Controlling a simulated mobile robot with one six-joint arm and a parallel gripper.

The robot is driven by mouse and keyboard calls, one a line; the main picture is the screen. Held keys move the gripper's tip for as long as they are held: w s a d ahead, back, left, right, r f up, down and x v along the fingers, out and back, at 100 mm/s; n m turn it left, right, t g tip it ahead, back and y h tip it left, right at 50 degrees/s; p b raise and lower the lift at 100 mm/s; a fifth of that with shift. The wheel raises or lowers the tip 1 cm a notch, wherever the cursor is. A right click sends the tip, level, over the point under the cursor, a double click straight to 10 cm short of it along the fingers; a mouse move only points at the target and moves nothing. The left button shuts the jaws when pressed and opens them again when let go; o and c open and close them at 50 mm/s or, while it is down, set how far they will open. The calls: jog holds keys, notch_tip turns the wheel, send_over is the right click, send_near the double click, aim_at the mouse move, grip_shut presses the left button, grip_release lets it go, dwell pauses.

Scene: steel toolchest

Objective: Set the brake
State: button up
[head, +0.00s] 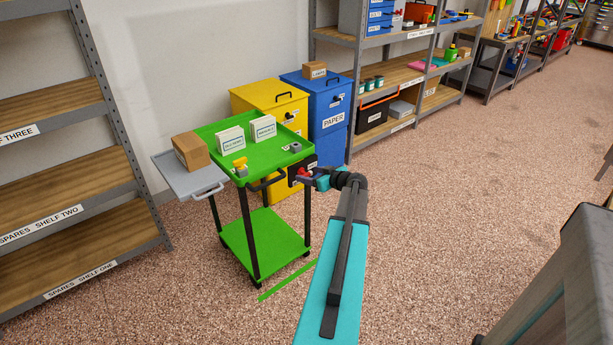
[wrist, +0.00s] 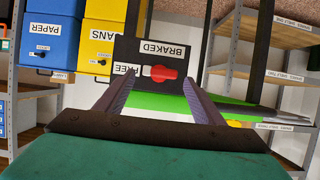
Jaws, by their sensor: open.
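The green cart (head: 266,240) stands left of centre in the head view. A black brake panel (wrist: 185,55) fills the middle of the wrist view, with labels BRAKED (wrist: 165,48) and FREE (wrist: 126,68) upside down. A red lever (wrist: 163,73) on it lies beside FREE, below BRAKED in that picture. My gripper (wrist: 160,84) is open, its two fingers reaching toward the panel on either side of the lever. I cannot tell whether they touch it. In the head view my gripper (head: 309,177) is at the cart's right side and partly hides the panel.
The cart carries two labelled white boxes (head: 230,140) and small parts; a grey side shelf holds a cardboard box (head: 190,151). Yellow (head: 270,98) and blue (head: 328,108) bins stand close behind. A shelf rack (head: 75,190) is at left. Floor to the right is open.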

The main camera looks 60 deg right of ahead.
jog(key=shift+w+d+f, duration=0.2)
jog(key=shift+w+f, duration=0.1)
jog(key=shift+w, duration=0.35)
